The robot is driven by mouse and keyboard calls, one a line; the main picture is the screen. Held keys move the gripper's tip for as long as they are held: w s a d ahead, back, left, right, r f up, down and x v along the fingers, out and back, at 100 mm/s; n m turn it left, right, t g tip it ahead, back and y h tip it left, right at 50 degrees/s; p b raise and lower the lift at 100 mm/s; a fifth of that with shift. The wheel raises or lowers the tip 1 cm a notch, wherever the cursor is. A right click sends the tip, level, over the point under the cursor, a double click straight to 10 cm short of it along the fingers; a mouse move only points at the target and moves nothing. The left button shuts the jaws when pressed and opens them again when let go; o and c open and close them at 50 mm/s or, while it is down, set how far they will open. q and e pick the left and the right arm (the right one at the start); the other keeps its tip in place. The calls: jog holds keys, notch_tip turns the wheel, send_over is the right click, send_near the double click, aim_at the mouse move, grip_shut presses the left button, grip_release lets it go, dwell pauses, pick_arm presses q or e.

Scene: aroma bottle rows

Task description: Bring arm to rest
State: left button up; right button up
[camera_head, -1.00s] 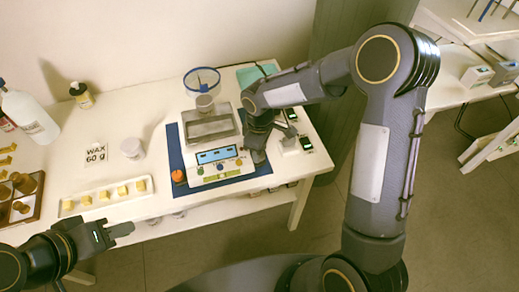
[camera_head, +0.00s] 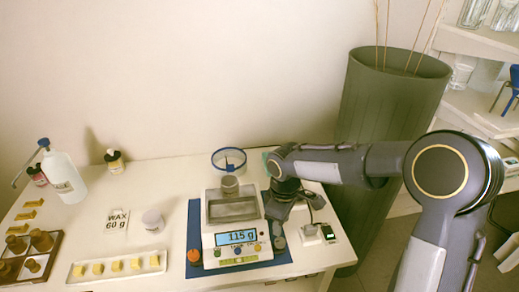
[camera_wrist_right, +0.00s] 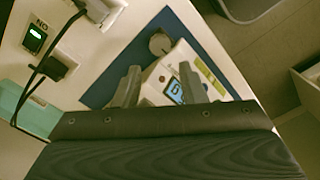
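My right gripper (camera_head: 272,222) points down at the right side of the white scale (camera_head: 210,246). In the right wrist view its two fingers (camera_wrist_right: 160,82) stand apart with nothing seen gripped between them, and the scale lies beneath. The scale's display (camera_head: 236,237) seems to read 115 g. My left gripper is outside both current views.
A round grey piece (camera_head: 279,243) lies on the blue mat (camera_head: 194,220) close to the right gripper. Small devices with cables (camera_head: 326,233) stand to its right. A tall green bin (camera_head: 385,115) is behind my right arm.

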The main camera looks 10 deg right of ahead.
jog(key=s+d+r+m+t+y, duration=0.1)
jog(key=s+d+r+m+t, duration=0.1)
jog(key=s, duration=0.5)
jog(key=s+d+r+m+t+y, duration=0.1)
jog(key=s+d+r+m, duration=0.2)
jog(key=s+m, duration=0.3)
jog(key=s+d+r+m+t+y, duration=0.1)
jog(key=s+r+m, duration=0.3)
jog(key=s, duration=0.6)
jog(key=shift+d+t+y, duration=0.4)
jog(key=shift+d+t, duration=0.4)
jog(key=shift+d, duration=0.1)
